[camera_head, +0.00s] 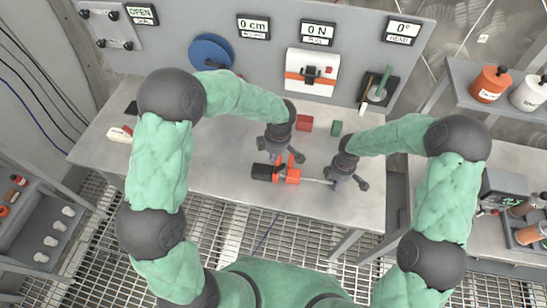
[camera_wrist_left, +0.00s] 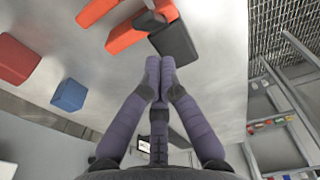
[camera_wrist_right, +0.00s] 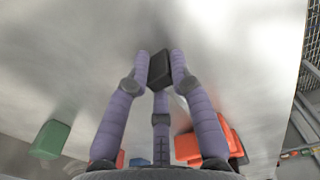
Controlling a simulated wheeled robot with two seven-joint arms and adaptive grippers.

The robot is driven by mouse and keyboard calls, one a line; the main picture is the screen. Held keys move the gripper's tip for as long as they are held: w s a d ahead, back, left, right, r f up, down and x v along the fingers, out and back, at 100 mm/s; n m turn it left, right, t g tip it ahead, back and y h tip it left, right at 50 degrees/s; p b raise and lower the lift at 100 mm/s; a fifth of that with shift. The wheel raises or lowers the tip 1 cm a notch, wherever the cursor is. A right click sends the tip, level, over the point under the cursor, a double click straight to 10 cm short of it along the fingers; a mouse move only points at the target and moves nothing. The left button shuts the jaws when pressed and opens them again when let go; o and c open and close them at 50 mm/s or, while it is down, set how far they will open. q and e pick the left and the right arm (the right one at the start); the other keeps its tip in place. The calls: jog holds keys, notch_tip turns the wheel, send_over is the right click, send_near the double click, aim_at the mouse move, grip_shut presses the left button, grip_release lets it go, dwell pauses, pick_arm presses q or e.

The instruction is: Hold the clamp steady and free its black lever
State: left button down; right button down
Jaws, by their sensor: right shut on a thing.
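The clamp lies on the grey bench, with an orange body (camera_head: 292,176), a black block (camera_head: 261,172) at its left and a thin metal bar (camera_head: 316,181) running right. The left wrist view shows its orange part (camera_wrist_left: 127,35) and black block (camera_wrist_left: 173,42). My left gripper (camera_head: 286,159) is just above the body; its fingertips (camera_wrist_left: 160,64) are together, beside the black block, with nothing seen between them. My right gripper (camera_head: 336,184) is shut on a small black piece (camera_wrist_right: 160,69) at the bar's right end. I cannot tell which black part is the lever.
A red block (camera_head: 304,123) and a green block (camera_head: 336,128) stand behind the clamp. A blue disc (camera_head: 211,52), a white-orange box (camera_head: 311,73) and a dark stand with rods (camera_head: 378,92) are at the back. The front-left bench is clear.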

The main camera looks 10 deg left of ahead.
aim_at(284, 164)
pick_arm(q)
jog(key=shift+r, duration=0.2)
jog(key=d+r, duration=0.3)
jog(key=r, duration=0.6)
jog(key=shift+d+r, duration=0.15)
jog(key=shift+d, duration=0.15)
pick_arm(e)
jog(key=c, duration=1)
grip_release()
jog(key=shift+r, duration=0.1)
